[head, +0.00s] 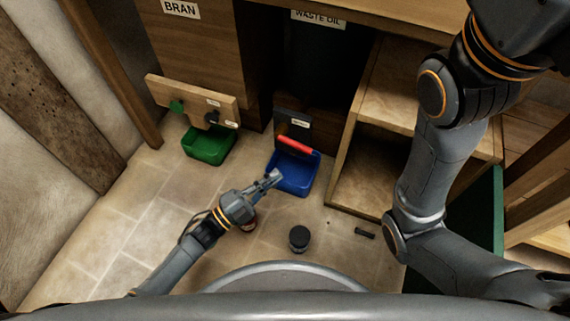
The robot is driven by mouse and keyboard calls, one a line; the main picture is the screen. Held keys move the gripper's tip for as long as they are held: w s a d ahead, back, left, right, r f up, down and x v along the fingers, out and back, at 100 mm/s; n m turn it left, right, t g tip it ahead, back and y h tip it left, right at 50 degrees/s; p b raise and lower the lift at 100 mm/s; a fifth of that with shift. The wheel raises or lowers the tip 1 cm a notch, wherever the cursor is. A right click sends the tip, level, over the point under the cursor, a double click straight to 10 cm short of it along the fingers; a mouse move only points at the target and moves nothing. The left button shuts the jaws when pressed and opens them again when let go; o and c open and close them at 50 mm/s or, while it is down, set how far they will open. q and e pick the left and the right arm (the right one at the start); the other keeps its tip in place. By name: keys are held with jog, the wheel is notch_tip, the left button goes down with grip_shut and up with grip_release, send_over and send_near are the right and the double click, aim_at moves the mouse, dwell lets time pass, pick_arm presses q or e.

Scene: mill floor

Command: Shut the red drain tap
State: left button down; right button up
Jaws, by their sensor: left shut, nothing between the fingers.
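The red drain tap (294,145) is a red lever bar at the foot of the dark waste oil tank (318,75). It slants slightly down to the right, in front of a dark plate with a small label (299,123). A blue tray (296,188) stands on the floor below it. My left gripper (274,175) is shut and empty. In the picture it lies over the tray's left side, below and left of the red lever, apart from it. My right arm crosses the right side, but its gripper is out of view.
A wooden board (190,98) with green and black knobs is at left, above a green tray (208,146). A dark round object (299,238) and a small dark bar (365,233) lie on the floor. A wooden shelf (372,185) stands right of the blue tray.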

pick_arm(q)
jog(key=v, duration=0.5)
dwell(0.5)
